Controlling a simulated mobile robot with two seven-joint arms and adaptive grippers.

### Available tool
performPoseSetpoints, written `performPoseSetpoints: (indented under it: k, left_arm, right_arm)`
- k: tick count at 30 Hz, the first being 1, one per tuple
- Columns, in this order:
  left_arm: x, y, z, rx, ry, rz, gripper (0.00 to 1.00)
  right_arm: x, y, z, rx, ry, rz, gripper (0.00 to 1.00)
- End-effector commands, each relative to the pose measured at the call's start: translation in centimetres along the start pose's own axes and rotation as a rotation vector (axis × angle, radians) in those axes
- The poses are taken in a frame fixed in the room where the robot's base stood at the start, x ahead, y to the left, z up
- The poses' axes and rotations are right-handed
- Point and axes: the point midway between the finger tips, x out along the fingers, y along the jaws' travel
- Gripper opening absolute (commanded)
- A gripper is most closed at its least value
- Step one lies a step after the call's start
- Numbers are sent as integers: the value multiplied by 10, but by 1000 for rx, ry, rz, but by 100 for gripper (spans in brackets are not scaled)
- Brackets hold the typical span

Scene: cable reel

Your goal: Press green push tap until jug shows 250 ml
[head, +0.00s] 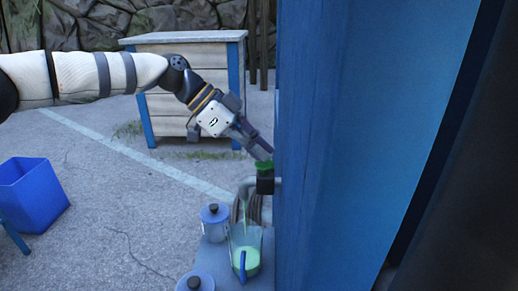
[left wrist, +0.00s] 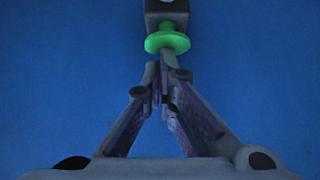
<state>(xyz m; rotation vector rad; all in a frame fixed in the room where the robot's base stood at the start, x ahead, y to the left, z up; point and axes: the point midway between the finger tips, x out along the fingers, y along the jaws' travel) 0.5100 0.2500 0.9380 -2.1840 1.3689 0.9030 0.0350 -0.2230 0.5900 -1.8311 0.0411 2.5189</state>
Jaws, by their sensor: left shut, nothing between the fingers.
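The green push tap (head: 264,166) sits on a dark block on the side of the blue panel. My left gripper (head: 262,151) comes down from the upper left, shut and empty, with its fingertips at the green button. In the left wrist view the shut fingertips (left wrist: 166,78) reach to the green disc (left wrist: 167,42); whether the button is pushed in I cannot tell. A thin pale-green stream runs from the spout (head: 246,187) into the clear jug (head: 240,240). The jug holds light-green liquid and has a blue handle. Its scale is too small to read. My right gripper is out of view.
The jug stands on a blue-grey shelf (head: 220,262) with two lidded canisters (head: 213,222) (head: 196,283) beside it. The blue panel (head: 360,130) fills the right. A wooden cabinet (head: 170,118) stands behind my arm, and a blue bin (head: 30,195) at left.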

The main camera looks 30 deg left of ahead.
Motion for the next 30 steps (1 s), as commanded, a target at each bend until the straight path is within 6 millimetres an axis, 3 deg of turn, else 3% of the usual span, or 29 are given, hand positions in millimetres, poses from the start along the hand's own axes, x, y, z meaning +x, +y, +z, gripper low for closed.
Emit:
performPoseSetpoints:
  k: [19,23,30]
  left_arm:
    - [-2,0,3,-3,-6,4,0]
    - [-26,0,2,-2,-2,0,0]
    - [-84,0,0,0,0,-3,0]
  right_arm:
    - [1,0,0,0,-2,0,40]
    - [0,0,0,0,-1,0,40]
    - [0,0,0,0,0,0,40]
